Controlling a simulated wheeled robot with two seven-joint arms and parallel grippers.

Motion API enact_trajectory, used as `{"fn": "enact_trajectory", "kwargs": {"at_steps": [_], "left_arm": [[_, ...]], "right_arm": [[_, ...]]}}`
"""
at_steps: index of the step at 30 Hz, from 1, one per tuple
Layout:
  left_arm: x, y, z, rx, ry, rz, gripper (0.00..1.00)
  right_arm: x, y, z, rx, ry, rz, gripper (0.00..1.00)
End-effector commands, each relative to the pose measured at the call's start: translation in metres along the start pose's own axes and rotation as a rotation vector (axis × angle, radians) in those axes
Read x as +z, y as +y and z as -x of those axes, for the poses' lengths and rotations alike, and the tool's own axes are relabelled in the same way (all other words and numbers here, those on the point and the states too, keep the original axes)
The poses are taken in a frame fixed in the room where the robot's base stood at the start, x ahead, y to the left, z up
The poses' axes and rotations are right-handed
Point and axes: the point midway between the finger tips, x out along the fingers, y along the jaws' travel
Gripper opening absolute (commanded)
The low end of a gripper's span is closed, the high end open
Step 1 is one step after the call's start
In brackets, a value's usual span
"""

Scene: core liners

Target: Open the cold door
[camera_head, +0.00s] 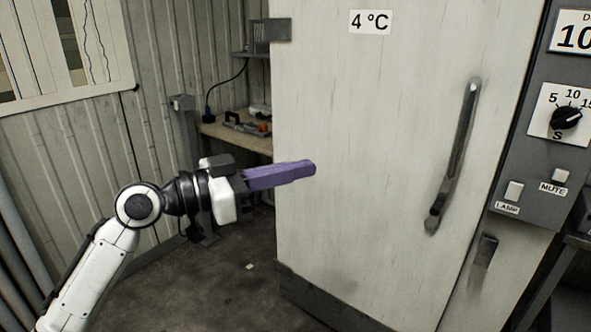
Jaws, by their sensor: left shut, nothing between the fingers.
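The cold door (380,150) is a large pale panel with a "4 °C" label near its top. It looks closed against the frame on its right. Its long grey handle (462,140) stands upright near the door's right edge. My left gripper (312,169) has purple fingers pressed together and nothing between them. It is in front of the door's left part, well to the left of the handle and apart from it. I cannot tell whether the fingertips touch the door. My right gripper is not in view.
A control panel (527,190) with a dial (566,117) and LAMP and MUTE buttons is right of the door. A wooden bench (235,136) with tools stands behind on the left. A pale board (60,100) hangs on the corrugated wall. The floor (220,290) at lower left looks mostly clear.

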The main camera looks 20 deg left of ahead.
Motion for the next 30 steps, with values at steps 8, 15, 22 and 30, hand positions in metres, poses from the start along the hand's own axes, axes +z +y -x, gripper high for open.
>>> {"fn": "enact_trajectory", "kwargs": {"at_steps": [8,15,22,30], "left_arm": [[0.0001,0.0,0.0001,0.0,0.0,0.0,0.0],[0.0001,0.0,0.0,0.0,0.0,0.0,0.0],[0.0001,0.0,0.0,0.0,0.0,0.0,0.0],[0.0,0.0,0.0,0.0,0.0,0.0,0.12]], "right_arm": [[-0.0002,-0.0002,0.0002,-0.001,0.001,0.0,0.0],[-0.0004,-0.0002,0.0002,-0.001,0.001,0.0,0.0],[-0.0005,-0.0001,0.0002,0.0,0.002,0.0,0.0],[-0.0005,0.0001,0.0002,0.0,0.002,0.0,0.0]]}}
